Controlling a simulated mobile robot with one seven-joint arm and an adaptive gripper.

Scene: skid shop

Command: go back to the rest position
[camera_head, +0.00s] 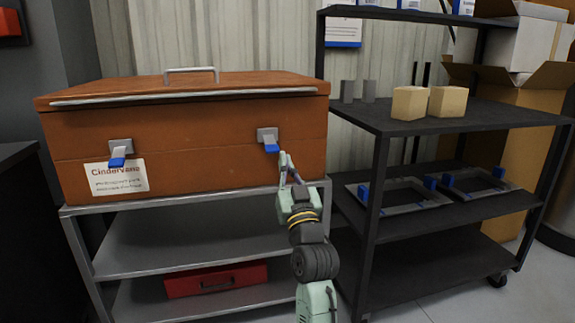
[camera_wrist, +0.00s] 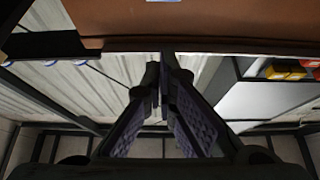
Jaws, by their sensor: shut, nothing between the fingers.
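My gripper (camera_head: 284,158) is in front of the orange-brown chest, close to its right latch in the head view. Its fingers are together and nothing shows between them. In the wrist view my gripper (camera_wrist: 160,70) also appears closed, with the fingertips meeting near the chest's brown face (camera_wrist: 220,25). The chest (camera_head: 200,150) is closed and has a metal handle on its lid. Its left latch (camera_head: 119,152) and right latch (camera_head: 269,139) have blue tabs that hang down and outward. I cannot tell whether the fingertips touch the right latch.
The chest stands on a grey metal rack (camera_head: 180,245) with a red case (camera_head: 216,279) on its bottom shelf. A black shelf unit (camera_head: 450,118) to the right holds two tan blocks, grey pieces and frames with blue clips. Cardboard boxes (camera_head: 520,130) stand behind it.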

